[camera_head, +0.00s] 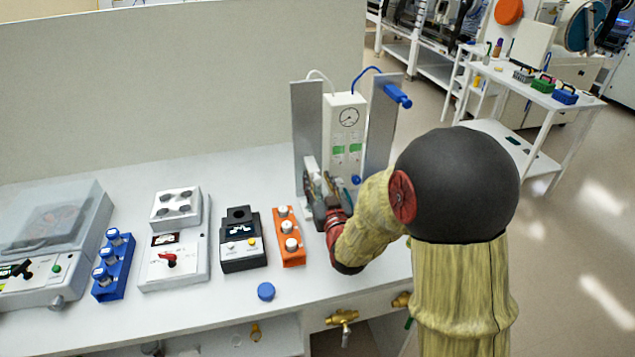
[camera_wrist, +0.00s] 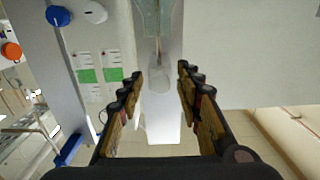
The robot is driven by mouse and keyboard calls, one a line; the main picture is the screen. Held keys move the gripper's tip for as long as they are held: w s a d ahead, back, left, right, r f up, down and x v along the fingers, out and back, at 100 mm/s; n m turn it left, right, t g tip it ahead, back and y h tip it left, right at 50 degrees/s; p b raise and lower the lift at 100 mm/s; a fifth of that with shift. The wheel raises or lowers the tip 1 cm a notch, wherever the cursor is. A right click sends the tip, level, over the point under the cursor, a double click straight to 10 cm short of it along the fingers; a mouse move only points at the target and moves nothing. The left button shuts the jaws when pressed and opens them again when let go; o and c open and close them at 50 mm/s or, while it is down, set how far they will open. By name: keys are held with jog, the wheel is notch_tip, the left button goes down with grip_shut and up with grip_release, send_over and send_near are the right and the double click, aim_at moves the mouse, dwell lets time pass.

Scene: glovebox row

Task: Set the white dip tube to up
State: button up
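The gas unit (camera_head: 345,135) has a round gauge and green labels and stands at the back of the bench between two upright grey plates. A thin white hose (camera_head: 318,75) arches from its top towards the left plate (camera_head: 306,125). My gripper (camera_head: 322,192) is low in front of that plate. In the wrist view my gripper (camera_wrist: 160,90) is open, its fingers apart on either side of a pale part (camera_wrist: 160,74), apparently the white dip tube, in line with clear glassware (camera_wrist: 152,18). Whether either finger touches it I cannot tell. In the head view my gripper hides this area.
A blue tube end (camera_head: 397,95) sticks out high at the right plate (camera_head: 383,125). Left of my arm stand an orange block (camera_head: 288,238) with white knobs, a dark box (camera_head: 241,250) and a white instrument (camera_head: 172,262).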

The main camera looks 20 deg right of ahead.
jog(key=shift+w, duration=0.1)
jog(key=shift+c, duration=0.9)
grip_shut()
